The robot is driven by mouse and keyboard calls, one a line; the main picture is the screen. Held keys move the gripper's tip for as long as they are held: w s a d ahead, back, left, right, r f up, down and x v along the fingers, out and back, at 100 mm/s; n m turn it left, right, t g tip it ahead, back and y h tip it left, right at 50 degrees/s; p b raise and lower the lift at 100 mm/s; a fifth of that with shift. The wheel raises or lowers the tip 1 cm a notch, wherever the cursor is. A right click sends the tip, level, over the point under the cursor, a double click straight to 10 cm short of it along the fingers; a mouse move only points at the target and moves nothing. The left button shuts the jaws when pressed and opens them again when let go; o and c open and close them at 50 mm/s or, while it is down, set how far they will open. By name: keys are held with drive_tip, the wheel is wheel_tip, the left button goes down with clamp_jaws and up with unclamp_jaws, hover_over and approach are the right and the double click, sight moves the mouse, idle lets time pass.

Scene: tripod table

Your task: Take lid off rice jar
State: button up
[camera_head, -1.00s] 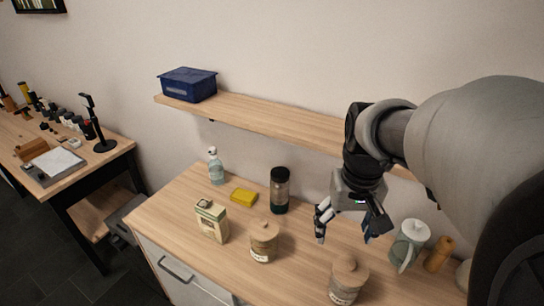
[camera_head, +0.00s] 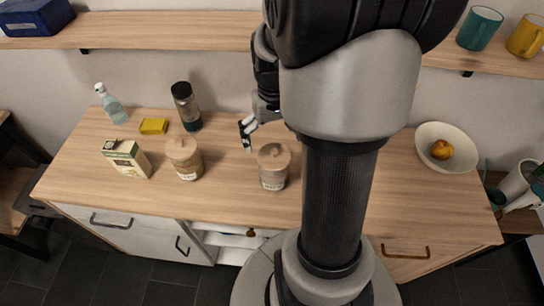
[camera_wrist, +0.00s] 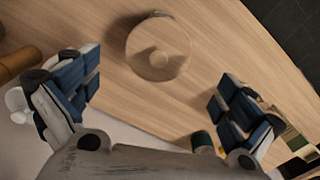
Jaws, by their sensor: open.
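Two lidded jars stand on the wooden counter (camera_head: 100,170). The left jar (camera_head: 184,160) and the right jar (camera_head: 272,168) both have round wooden lids with knobs. Their labels are too small to read, so I cannot tell which holds rice. My gripper (camera_head: 254,130) is behind the right jar in the head view, above the counter, partly hidden by my arm. In the wrist view, my open gripper (camera_wrist: 155,97) has its fingers spread wide and empty. A round jar lid (camera_wrist: 160,48) shows ahead of and between the fingers, apart from them, seemingly the right jar's.
A carton (camera_head: 126,158), yellow sponge (camera_head: 153,126), clear bottle (camera_head: 110,105) and dark-topped bottle (camera_head: 187,107) stand at the left. A shelf (camera_head: 170,30) runs above. A bowl (camera_head: 447,148) with fruit is at the right. The counter before the jars is clear.

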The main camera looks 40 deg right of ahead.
sight(274, 152)
wheel_tip(274, 152, down, 6)
drive_tip(key=b, duration=0.2)
drive_tip(key=shift+s+r+b, duration=0.15)
drive_tip(key=shift+r+b, duration=0.1)
drive_tip(key=shift+b, duration=0.05)
drive_tip(key=shift+r, duration=0.1)
drive_tip(key=shift+c, duration=0.4)
drive_tip(key=c, duration=0.9)
drive_tip(key=shift+s, duration=0.15)
drive_tip(key=c, duration=0.5)
drive_tip(key=shift+a, duration=0.1)
drive_tip(key=shift+c, duration=0.6)
